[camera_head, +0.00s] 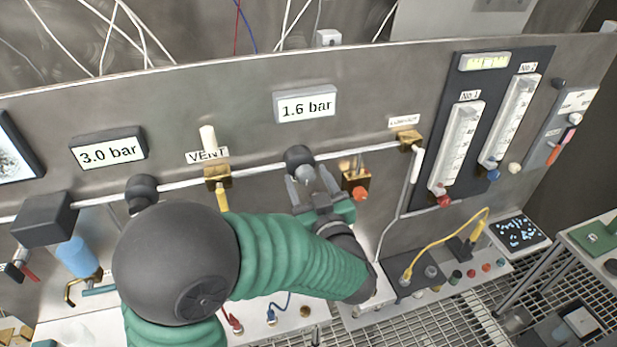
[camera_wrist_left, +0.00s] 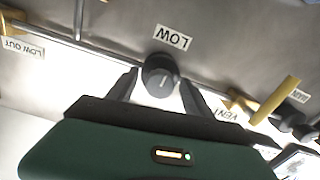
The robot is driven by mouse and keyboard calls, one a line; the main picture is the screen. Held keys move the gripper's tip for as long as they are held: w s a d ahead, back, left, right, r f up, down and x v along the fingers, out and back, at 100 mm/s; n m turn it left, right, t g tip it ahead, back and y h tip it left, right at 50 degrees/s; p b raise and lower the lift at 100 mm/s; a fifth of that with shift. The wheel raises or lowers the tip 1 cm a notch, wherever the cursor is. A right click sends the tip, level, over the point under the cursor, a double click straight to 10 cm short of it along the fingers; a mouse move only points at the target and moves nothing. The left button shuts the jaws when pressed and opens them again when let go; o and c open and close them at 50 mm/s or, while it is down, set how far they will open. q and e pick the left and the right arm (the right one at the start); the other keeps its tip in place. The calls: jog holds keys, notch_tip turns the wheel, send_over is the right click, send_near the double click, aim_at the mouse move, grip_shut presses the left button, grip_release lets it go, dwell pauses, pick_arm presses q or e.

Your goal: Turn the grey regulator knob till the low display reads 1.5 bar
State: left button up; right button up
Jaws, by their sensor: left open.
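The low display (camera_head: 305,104) reads 1.6 bar in the head view. The dark grey regulator knob (camera_head: 298,157) sits on the pipe below it. In the wrist view the knob (camera_wrist_left: 160,76) shows a light mark on its face, beside an upside-down LOW label (camera_wrist_left: 172,37). My left gripper (camera_head: 307,180) is open in front of the knob. In the wrist view its fingers (camera_wrist_left: 158,90) stand on either side of the knob, with a gap visible on each side. My right gripper is not in view.
A second display (camera_head: 108,151) reads 3.0 bar, with another dark knob (camera_head: 142,190) below it. A brass VENT valve (camera_head: 217,175) stands left of my gripper. A brass fitting with an orange-red end (camera_head: 357,183) is close on its right. Two flowmeters (camera_head: 456,145) are farther right.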

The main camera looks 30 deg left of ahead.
pick_arm(q)
jog(key=shift+c, duration=0.5)
jog(key=shift+s, duration=0.1)
jog(key=shift+c, duration=1.2)
grip_shut()
jog(key=shift+d+f+n+b, duration=0.1)
jog(key=shift+f+n+b, duration=0.1)
jog(key=shift+n+b, duration=0.8)
jog(key=shift+r, duration=0.25)
jog(key=shift+o, duration=1.7)
grip_release()
